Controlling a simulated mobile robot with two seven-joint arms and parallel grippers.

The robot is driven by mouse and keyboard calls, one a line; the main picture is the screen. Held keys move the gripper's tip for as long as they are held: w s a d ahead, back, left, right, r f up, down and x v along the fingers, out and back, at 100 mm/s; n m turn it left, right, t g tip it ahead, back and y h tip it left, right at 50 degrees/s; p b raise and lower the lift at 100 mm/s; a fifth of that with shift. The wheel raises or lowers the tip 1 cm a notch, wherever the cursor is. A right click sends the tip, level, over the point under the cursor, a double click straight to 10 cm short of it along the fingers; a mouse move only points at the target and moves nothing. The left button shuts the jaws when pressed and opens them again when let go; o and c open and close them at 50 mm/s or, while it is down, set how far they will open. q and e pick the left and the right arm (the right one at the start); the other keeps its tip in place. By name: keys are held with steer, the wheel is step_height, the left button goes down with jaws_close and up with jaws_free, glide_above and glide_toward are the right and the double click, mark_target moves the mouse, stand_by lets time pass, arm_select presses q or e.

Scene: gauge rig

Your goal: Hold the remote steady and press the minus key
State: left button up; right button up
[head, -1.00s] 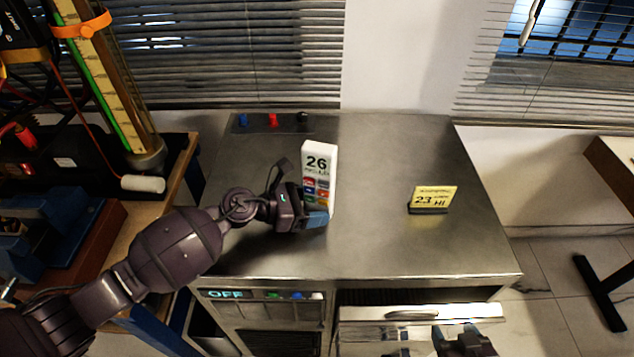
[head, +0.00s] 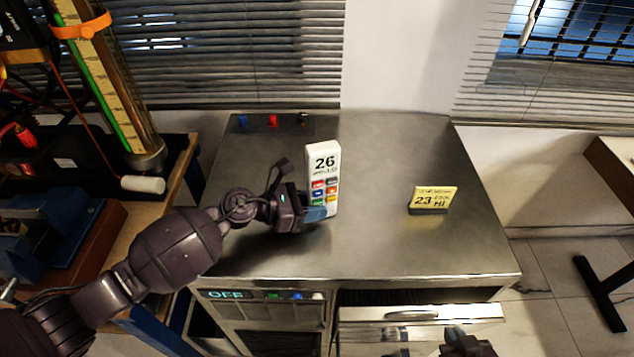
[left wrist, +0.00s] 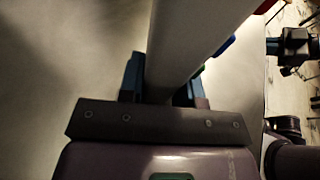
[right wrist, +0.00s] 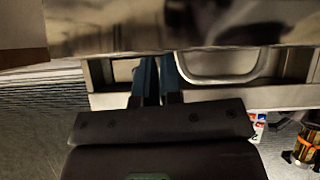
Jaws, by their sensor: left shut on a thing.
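The white remote (head: 323,150) stands upright above the steel bench top, showing 26 and two columns of coloured keys. Which key is the minus is too small to read. My left gripper (head: 318,213) is shut on the remote's lower part; its fingers sit on both sides of the white body (left wrist: 185,45) in the left wrist view. My right gripper (head: 458,335) is low at the bottom of the head view, by the bench's front and well away from the remote. Its fingers (right wrist: 158,75) are together and empty in the right wrist view.
A yellow card (head: 434,196) reading 23 stands in a dark base right of the remote. Blue, red and black knobs (head: 272,121) line the back edge. A drawer front with a handle (head: 411,316) juts out below the bench. The bench between remote and card is clear.

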steer(key=shift+w+r, duration=0.1)
steer(key=shift+w, duration=0.05)
jaws_close()
steer(key=shift+s+f, duration=0.2)
steer(key=shift+s, duration=0.3)
steer(key=shift+w+r, duration=0.1)
steer(key=shift+w, duration=0.1)
steer(key=shift+w+r, duration=0.1)
steer(key=shift+w, duration=0.2)
